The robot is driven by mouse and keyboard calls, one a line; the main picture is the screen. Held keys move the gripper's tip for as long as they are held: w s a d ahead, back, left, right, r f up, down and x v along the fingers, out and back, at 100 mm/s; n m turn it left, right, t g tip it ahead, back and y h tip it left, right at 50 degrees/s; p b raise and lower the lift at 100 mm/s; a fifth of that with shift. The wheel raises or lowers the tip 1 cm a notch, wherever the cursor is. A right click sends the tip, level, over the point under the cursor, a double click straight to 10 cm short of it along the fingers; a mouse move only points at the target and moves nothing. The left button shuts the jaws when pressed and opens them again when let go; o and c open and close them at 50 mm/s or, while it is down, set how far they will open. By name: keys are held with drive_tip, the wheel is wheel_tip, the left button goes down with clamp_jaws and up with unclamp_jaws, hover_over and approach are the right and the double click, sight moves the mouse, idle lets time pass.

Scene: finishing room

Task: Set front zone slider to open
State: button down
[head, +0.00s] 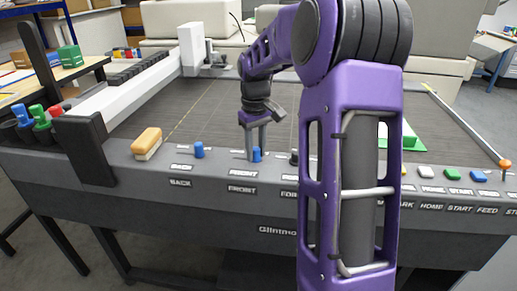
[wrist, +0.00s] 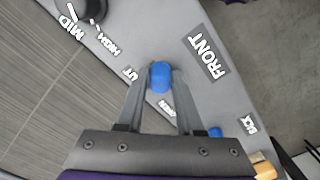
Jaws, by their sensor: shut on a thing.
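The front zone slider is a blue knob (head: 257,154) on the machine's front panel, above the FRONT label. In the wrist view the blue knob (wrist: 160,77) sits between my fingertips, beside the FRONT label (wrist: 206,56). My gripper (head: 256,150) points down at the panel, shut on this knob; it also shows in the wrist view (wrist: 159,84). A small label, probably SHUT, lies at one end of the knob's travel, and another label is partly hidden by my fingers at the other side.
The blue BACK slider (head: 198,150) stands to the left, with a wooden-handled brush (head: 147,143) farther left. A dark knob (wrist: 93,8) is close by on the other side. Buttons (head: 452,173) line the panel's right. The flat bed (head: 310,105) lies behind.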

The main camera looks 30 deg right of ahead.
sight(236, 158)
drive_tip(key=w+a+p, duration=0.1)
drive_tip(key=a, duration=0.1)
drive_tip(key=w+a, duration=0.2)
drive_tip(key=shift+w+a+p, duration=0.15)
drive_tip(key=shift+a+p, duration=0.25)
drive_tip(key=shift+r, duration=0.1)
drive_tip(key=c, duration=0.5)
unclamp_jaws()
drive_tip(key=shift+a, duration=0.15)
drive_tip(key=shift+c, duration=0.2)
drive_tip(key=shift+r, duration=0.4)
wheel_tip(236, 158, up, 16)
drive_tip(key=p, duration=0.3)
drive_tip(key=shift+r, duration=0.25)
